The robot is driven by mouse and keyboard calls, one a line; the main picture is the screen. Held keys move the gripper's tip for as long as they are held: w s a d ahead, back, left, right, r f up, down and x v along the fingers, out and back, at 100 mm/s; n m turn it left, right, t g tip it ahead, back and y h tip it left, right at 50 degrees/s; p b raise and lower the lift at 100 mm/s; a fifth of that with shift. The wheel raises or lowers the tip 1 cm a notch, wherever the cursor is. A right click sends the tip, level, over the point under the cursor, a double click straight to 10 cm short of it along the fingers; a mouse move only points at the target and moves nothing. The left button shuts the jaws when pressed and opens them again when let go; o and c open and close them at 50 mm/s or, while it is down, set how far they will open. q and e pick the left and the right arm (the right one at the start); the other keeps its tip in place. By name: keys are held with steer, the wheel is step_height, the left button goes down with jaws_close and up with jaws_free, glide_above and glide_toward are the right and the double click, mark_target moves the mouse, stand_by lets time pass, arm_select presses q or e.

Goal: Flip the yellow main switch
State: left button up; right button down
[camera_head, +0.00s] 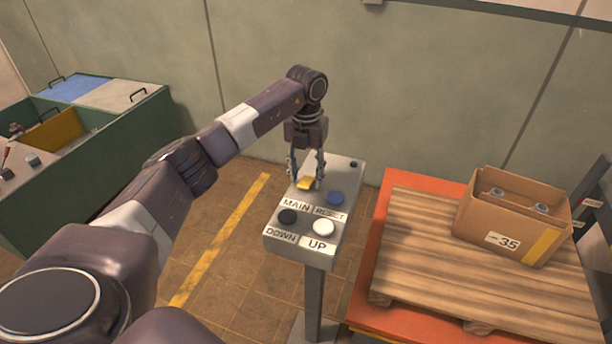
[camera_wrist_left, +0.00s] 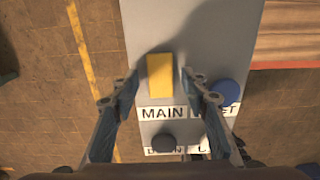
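The yellow main switch (camera_head: 305,184) sits on the top of a grey control pedestal (camera_head: 345,172), above the label MAIN. In the left wrist view the yellow switch (camera_wrist_left: 160,75) lies between the two fingers, with a gap on each side. My left gripper (camera_head: 307,180) points down over the switch with its fingers apart. It also shows in the left wrist view (camera_wrist_left: 157,82), open and holding nothing. Whether the fingertips are level with the switch or a little above it is hard to tell. My right gripper is not in view.
A blue RESET button (camera_head: 335,198), a black DOWN button (camera_head: 288,217) and a white UP button (camera_head: 324,227) are on the same panel. A wooden pallet (camera_head: 420,270) with a cardboard box (camera_head: 480,228) stands right. A green bin (camera_head: 150,130) stands left.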

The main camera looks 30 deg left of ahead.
mark_target(306, 181)
arm_select(q)
steer(key=shift+r, duration=0.35)
step_height(306, 181, up, 11)
steer(key=shift+r, duration=0.15)
stand_by(0.7)
